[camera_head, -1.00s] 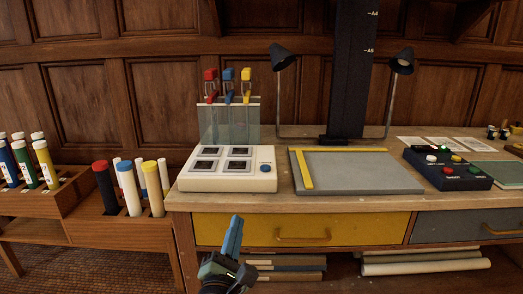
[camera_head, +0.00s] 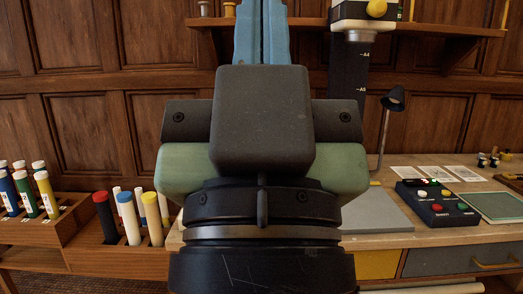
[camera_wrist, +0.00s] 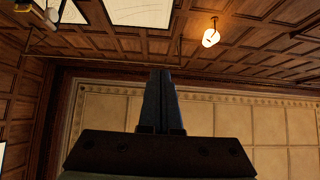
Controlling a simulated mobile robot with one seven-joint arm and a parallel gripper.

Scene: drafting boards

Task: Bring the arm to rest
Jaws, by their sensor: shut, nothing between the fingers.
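My gripper (camera_head: 262,35) stands upright, large and close in the middle of the head view, with its blue fingers pointing up. The fingers are together and nothing is between them. In the wrist view the shut fingers (camera_wrist: 157,100) point toward the panelled ceiling. My gripper and wrist hide the left part of the workbench, including the white box with small screens and the rack behind it.
Behind my arm is a bench with a grey board (camera_head: 378,212), a dark button box (camera_head: 437,203) and a lamp (camera_head: 393,98). A wall shelf (camera_head: 430,28) and a dark column (camera_head: 351,72) are near the gripper. Capped tubes (camera_head: 129,218) stand at left. A ceiling light (camera_wrist: 211,36) hangs above.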

